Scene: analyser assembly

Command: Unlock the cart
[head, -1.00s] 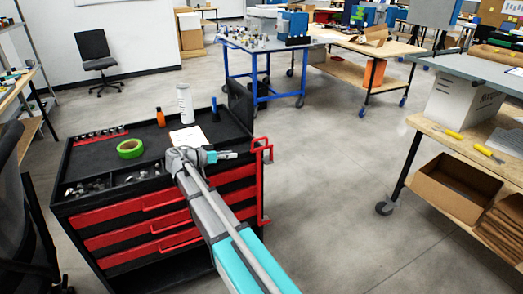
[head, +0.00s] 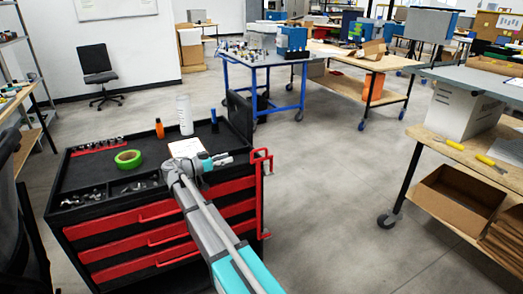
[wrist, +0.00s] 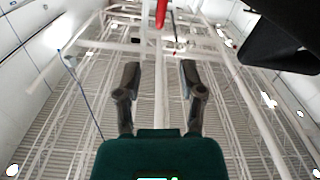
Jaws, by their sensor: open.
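The cart (head: 150,222) is a black tool cart with red drawers, at the left of the head view. An upright red bar (head: 259,200) with a bracket-like top runs along its right front corner. My gripper (head: 226,160) is over the cart's top near that corner, a little left of the bar's top. In the wrist view my gripper (wrist: 159,72) is open, with nothing between its fingers. That view looks up at the ceiling; a red piece (wrist: 161,14) shows at its top edge, beyond the fingertips. I cannot tell the lock's state.
On the cart lie green tape (head: 128,159), an orange bottle (head: 159,128), a white bottle (head: 184,115) and a paper sheet (head: 187,148). A blue-framed table (head: 258,62) stands behind. A wooden bench (head: 440,150) is at right. The floor between is clear.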

